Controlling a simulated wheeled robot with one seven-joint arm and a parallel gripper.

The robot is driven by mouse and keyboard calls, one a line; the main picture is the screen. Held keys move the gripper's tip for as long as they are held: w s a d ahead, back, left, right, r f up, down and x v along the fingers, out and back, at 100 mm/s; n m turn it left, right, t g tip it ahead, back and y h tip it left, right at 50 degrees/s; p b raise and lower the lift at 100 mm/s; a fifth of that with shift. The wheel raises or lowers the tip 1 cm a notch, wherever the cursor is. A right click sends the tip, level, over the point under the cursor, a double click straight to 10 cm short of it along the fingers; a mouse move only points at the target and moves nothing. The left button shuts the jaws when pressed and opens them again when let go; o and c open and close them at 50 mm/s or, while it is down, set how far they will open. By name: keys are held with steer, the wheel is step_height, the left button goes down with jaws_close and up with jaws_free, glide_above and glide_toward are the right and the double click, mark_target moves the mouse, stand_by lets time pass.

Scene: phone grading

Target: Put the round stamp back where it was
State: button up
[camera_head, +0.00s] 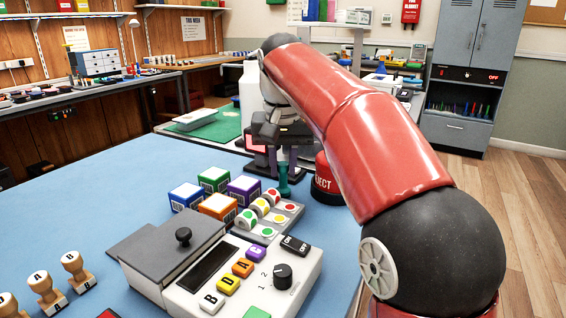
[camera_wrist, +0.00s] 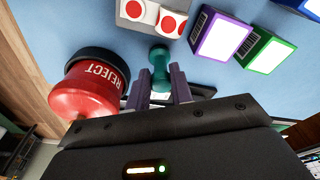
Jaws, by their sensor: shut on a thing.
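My gripper (camera_head: 282,160) is at the far edge of the blue table, pointing down, with its purple fingers shut on a teal round stamp (camera_head: 284,181). In the wrist view, the stamp (camera_wrist: 160,68) shows between and beyond the fingertips (camera_wrist: 161,88). The stamp looks roughly upright, with its flared end down. I cannot tell whether that end touches the table. A red REJECT piece (camera_head: 323,178) with a dark base stands just right of it; in the wrist view it (camera_wrist: 85,98) is on the left.
Coloured boxes (camera_head: 213,180) and a tray of round stickers (camera_head: 285,207) stand nearer than the gripper. A keypad device (camera_head: 238,282), a grey box with a black knob (camera_head: 172,240) and wooden letter stamps (camera_head: 46,290) are in front. The table's left part is clear.

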steer(key=shift+f, duration=0.1)
steer(key=o, duration=1)
